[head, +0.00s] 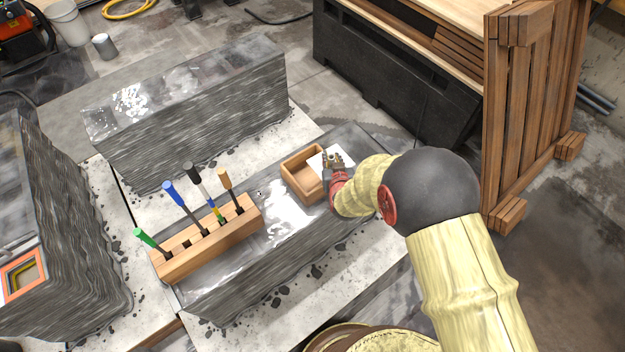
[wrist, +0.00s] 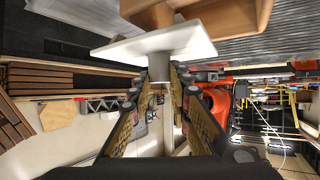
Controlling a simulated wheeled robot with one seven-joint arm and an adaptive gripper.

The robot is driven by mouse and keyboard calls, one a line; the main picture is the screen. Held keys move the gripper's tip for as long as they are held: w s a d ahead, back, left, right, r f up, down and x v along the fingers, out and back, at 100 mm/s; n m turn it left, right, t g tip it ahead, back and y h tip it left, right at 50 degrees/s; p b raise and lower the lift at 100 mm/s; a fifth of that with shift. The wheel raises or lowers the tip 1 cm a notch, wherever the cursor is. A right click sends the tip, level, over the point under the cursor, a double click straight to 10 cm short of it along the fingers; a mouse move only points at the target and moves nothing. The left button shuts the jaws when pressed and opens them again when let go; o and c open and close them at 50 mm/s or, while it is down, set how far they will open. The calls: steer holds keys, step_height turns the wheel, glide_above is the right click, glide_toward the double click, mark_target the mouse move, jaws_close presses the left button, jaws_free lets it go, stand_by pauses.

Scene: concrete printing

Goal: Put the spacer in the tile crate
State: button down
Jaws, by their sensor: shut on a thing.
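The tile crate (head: 297,185) is a small open wooden box on the layered grey concrete wall in the middle of the head view. Its wooden side (wrist: 232,20) also shows at the top of the wrist view. The spacer (head: 315,160) is a white square plate with a short stem. My gripper (head: 335,163) is shut on the spacer at the crate's right side. In the wrist view, my fingers (wrist: 160,78) pinch the stem, and the plate (wrist: 150,46) spreads across their tips. I cannot tell the exact gap between spacer and crate.
A wooden rack (head: 205,243) with several coloured-handled tools stands left of the crate on the same wall. Another grey printed wall (head: 190,110) is behind. A wooden pallet (head: 525,110) stands upright at the right. Wet, bare concrete lies between rack and crate.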

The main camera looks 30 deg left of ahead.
mark_target(312, 163)
steer(key=shift+n+y, duration=0.3)
steer(key=shift+y, duration=0.1)
steer(key=a, duration=0.2)
steer(key=s+a, duration=0.1)
steer(key=a, duration=0.3)
steer(key=shift+s+r, duration=0.1)
steer(key=shift+s, duration=0.2)
steer(key=shift+a+f, duration=0.2)
steer(key=shift+f, duration=0.1)
step_height(312, 163, down, 9)
steer(key=b, duration=0.3)
steer(key=shift+f, duration=0.1)
steer(key=shift+f, duration=0.1)
steer(key=shift+f, duration=0.15)
steer(key=c, duration=1.7)
jaws_free()
steer(key=shift+o, duration=0.2)
